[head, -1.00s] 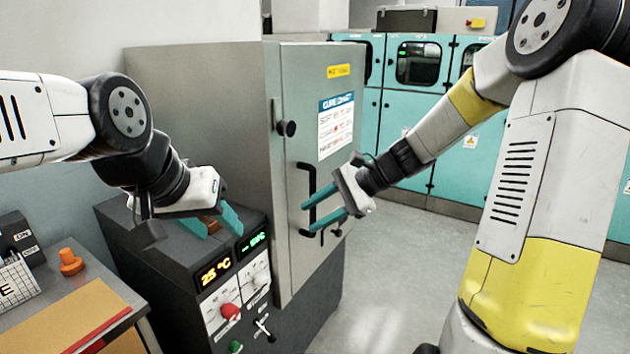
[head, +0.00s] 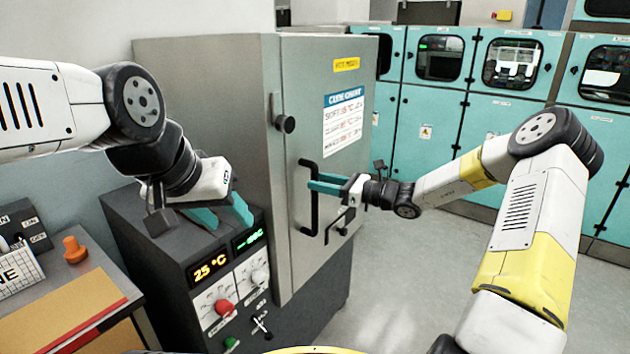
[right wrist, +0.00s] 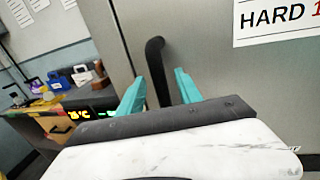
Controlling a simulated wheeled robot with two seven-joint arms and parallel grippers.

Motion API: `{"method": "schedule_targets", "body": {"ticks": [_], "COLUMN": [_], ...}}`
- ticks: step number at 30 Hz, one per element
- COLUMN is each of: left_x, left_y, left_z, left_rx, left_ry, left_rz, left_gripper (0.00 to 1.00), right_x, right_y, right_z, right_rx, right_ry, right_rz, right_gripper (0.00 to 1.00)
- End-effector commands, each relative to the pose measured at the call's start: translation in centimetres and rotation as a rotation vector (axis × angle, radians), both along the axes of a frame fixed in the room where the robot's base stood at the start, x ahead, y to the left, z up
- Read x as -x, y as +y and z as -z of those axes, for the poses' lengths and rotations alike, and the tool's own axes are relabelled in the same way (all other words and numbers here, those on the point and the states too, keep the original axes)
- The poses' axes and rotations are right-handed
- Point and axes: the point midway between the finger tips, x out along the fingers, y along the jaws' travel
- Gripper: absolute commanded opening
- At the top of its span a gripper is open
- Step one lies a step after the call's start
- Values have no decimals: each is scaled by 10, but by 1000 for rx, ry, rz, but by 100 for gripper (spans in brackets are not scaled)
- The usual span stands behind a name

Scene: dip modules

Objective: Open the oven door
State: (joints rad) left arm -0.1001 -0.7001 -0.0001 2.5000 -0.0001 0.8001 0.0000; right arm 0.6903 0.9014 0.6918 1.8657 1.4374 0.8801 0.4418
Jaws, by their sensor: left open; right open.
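The oven (head: 205,110) is a tall grey cabinet, and its door (head: 350,170) looks shut. A black C-shaped handle (head: 315,228) stands on the door. My right gripper (head: 312,184) is open at the upper part of the handle, with its teal fingers pointing at the door. In the right wrist view, the handle (right wrist: 155,68) shows between the two fingers (right wrist: 160,88), which are apart; I cannot tell whether either touches it. My left gripper (head: 222,216) is open and empty above the control box (head: 165,250), left of the door.
The control box has lit displays, a red knob (head: 223,307) and a green button (head: 231,343). A side table (head: 70,320) with an orange knob-like piece (head: 75,250) stands at the lower left. Teal cabinets (head: 425,130) line the back. The floor right of the oven is clear.

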Motion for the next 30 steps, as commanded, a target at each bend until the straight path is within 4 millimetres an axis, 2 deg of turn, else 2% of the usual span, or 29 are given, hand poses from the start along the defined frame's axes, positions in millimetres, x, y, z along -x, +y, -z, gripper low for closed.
{"method": "schedule_targets", "body": {"ticks": [6,14,17,21,30], "left_x": [0,0,0,0,0], "left_y": [0,0,0,0,0], "left_z": [0,0,0,0,0], "left_rx": [0,0,0,0,0], "left_ry": [0,0,0,0,0], "left_rz": [0,0,0,0,0], "left_gripper": [47,47,47,47,47], "right_x": [-8,-9,-9,-9,-9], "right_y": [18,19,19,19,19], "right_z": [1,0,0,0,0], "right_rx": [1,3,3,3,3], "right_ry": [0,-1,-1,-1,-1], "right_rz": [0,0,0,0,0], "right_gripper": [41,41,26,0,0]}}
